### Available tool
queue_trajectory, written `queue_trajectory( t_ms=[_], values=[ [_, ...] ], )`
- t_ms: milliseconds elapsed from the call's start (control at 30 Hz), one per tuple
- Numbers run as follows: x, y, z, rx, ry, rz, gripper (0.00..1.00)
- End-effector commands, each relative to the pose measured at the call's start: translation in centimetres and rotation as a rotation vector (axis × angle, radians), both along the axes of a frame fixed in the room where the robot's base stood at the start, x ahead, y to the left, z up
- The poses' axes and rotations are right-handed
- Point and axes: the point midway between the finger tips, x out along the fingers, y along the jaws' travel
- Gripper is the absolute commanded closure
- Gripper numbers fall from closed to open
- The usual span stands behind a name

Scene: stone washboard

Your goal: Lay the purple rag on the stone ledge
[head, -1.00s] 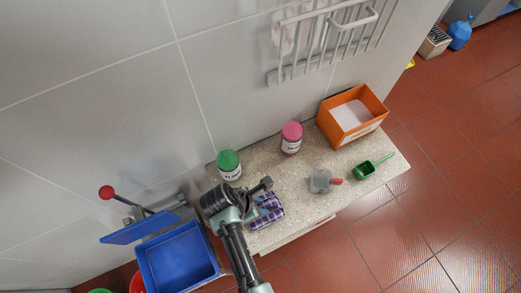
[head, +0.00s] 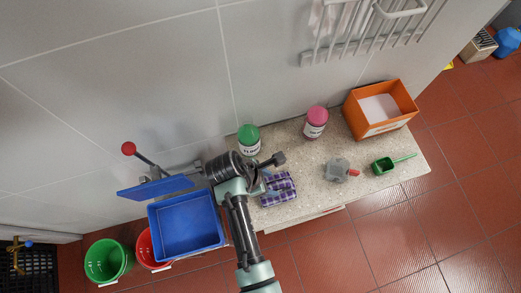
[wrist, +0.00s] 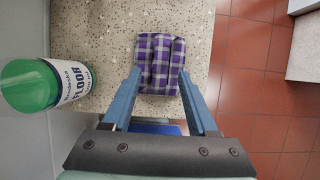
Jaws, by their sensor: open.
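The purple checked rag (head: 279,189) lies folded on the speckled stone ledge (head: 316,190), near its front left part. In the wrist view the rag (wrist: 160,58) sits flat on the stone, just past my fingertips. My gripper (wrist: 159,74) is open, with one blue finger toward each side of the rag's near end. Nothing is held between the fingers. I cannot tell whether the fingertips touch the rag. In the head view my wrist hides the ledge's left end.
A green-capped floor bottle (head: 249,139) stands behind the rag, close to my wrist. A pink-capped bottle (head: 315,122), an orange box (head: 381,108), a grey item (head: 337,170) and a green scoop (head: 384,165) stand farther right. A blue basin (head: 187,226) is at left.

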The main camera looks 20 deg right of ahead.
Motion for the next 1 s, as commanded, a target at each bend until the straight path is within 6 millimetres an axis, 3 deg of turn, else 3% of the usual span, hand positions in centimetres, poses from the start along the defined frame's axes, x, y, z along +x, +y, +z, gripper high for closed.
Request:
queue_trajectory(
  t_ms=[200,400,1000],
  values=[
    [0.0,1.9,4.3,0.001,-0.003,0.003,0.41],
    [-0.1,3.0,6.7,0.001,-0.002,0.001,0.41],
    [-0.1,3.2,7.3,0.000,0.001,0.000,0.41]
  ],
)
